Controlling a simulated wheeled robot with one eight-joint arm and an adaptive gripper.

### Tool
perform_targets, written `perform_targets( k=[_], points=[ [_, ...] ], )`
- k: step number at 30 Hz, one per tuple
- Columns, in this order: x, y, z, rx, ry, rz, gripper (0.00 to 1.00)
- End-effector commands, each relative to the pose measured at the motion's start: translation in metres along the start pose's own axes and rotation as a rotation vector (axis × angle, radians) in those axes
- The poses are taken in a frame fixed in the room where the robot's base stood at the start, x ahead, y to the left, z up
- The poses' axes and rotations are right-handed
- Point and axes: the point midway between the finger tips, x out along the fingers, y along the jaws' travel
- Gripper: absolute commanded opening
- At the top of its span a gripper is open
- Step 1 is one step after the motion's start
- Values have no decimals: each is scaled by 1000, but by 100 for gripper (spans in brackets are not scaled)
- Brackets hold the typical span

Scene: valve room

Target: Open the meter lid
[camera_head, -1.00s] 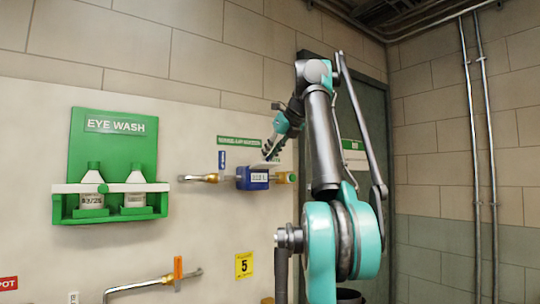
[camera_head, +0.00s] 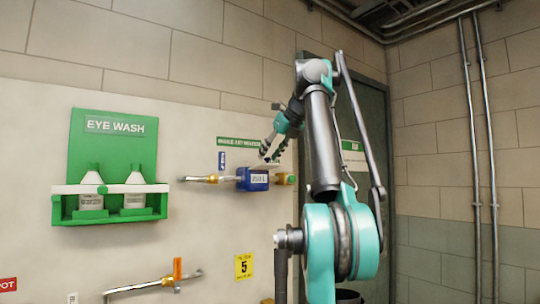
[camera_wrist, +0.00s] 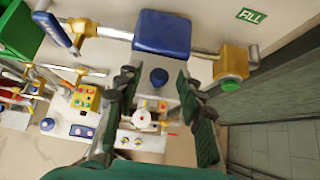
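The meter (camera_head: 252,179) is a small blue box with a pale digit display on its front, set in a brass pipe line on the wall. In the wrist view its blue top (camera_wrist: 162,35) shows at upper centre, and I cannot tell the lid's edge from the body. My gripper (camera_head: 268,151) is just above and slightly right of the meter in the head view.
A green eye wash station (camera_head: 113,165) hangs to the left. A lower pipe with an orange handle (camera_head: 177,270) runs beneath. A brass fitting with a green cap (camera_wrist: 230,83) sits right of the meter.

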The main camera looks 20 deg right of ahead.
Motion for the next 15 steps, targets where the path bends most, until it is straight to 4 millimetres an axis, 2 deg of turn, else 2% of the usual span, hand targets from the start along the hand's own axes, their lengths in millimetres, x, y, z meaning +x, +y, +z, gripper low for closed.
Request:
perform_targets(
  k=[5, 15],
  points=[
    [-18, 0, -8, 4, 0, -1, 38],
    [-70, -1, -52, 5, 0, -4, 38]
  ],
)
